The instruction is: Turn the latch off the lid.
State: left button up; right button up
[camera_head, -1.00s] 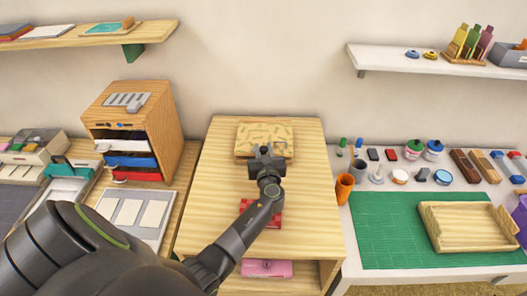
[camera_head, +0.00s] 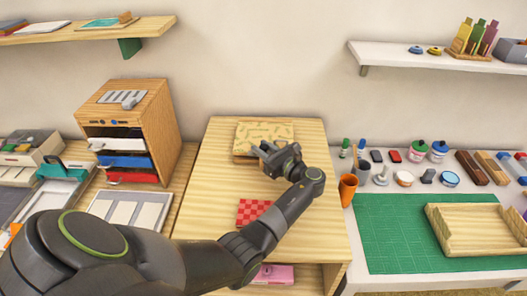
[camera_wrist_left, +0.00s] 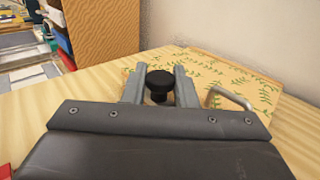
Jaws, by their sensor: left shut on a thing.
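A box with a leaf-patterned, cream-yellow lid (camera_head: 264,131) sits at the back of the wooden stand. In the left wrist view the lid (camera_wrist_left: 225,72) lies just beyond my fingers. My left gripper (camera_head: 266,151) is at the box's front side, pointing back and left. In the wrist view my left gripper (camera_wrist_left: 159,88) is shut on a black knob (camera_wrist_left: 159,78), which sits between the two grey fingers. A bent silver metal bar (camera_wrist_left: 232,97) stands to the right of the fingers, by the box. The latch's other parts are hidden behind the gripper. My right gripper is not in view.
A red checkered pad (camera_head: 254,210) lies on the wooden stand (camera_head: 215,190) in front of the box. An orange cup (camera_head: 347,188) stands close to the right of my wrist. A wooden drawer cabinet (camera_head: 160,110) is at the left. The stand's left half is clear.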

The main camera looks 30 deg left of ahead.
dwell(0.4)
pick_arm(q)
jog(key=o, duration=1)
jog(key=shift+c, duration=0.2)
jog(key=shift+d, duration=0.35)
jog(key=p+v, duration=0.1)
jog(key=v, duration=1.5)
jog(key=shift+s+d+r, duration=0.1)
jog(key=shift+d, duration=0.25)
